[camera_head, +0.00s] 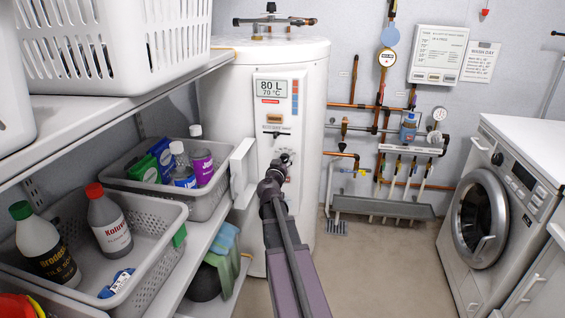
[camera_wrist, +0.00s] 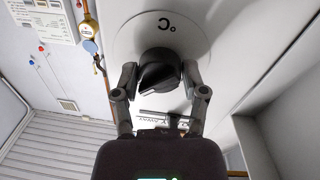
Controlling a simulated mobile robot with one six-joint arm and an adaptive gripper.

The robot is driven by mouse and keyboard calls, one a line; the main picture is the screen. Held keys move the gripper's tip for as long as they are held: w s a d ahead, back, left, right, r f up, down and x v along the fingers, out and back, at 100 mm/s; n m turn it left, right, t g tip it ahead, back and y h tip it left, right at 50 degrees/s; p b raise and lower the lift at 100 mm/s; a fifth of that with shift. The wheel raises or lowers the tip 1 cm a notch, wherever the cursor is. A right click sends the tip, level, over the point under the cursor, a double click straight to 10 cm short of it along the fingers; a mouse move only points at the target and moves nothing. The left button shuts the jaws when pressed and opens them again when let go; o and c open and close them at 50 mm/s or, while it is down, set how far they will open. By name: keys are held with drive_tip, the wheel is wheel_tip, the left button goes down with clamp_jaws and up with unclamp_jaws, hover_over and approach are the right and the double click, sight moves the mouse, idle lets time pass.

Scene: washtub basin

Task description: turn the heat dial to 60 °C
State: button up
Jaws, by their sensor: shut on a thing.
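The heat dial (camera_wrist: 158,72) is a black knob on a round pale plate marked °C, on the front of the white water heater (camera_head: 312,90). In the wrist view my gripper (camera_wrist: 160,78) has one finger on each side of the knob, shut on it. In the head view my gripper (camera_head: 272,180) reaches the heater's front below the display panel (camera_head: 279,100), which reads 80 L and what looks like 79 °C. The gripper hides much of the dial there. The dial's scale numbers cannot be read.
A shelf (camera_head: 190,262) with grey baskets of bottles stands close on the left of my arm. Pipes and valves (camera_head: 400,150) line the back wall. A washing machine (camera_head: 505,195) stands right; the floor between is clear.

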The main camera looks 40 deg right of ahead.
drive_tip(key=shift+d, duration=0.1)
drive_tip(key=o, duration=1.1)
drive_tip(key=v, duration=1.2)
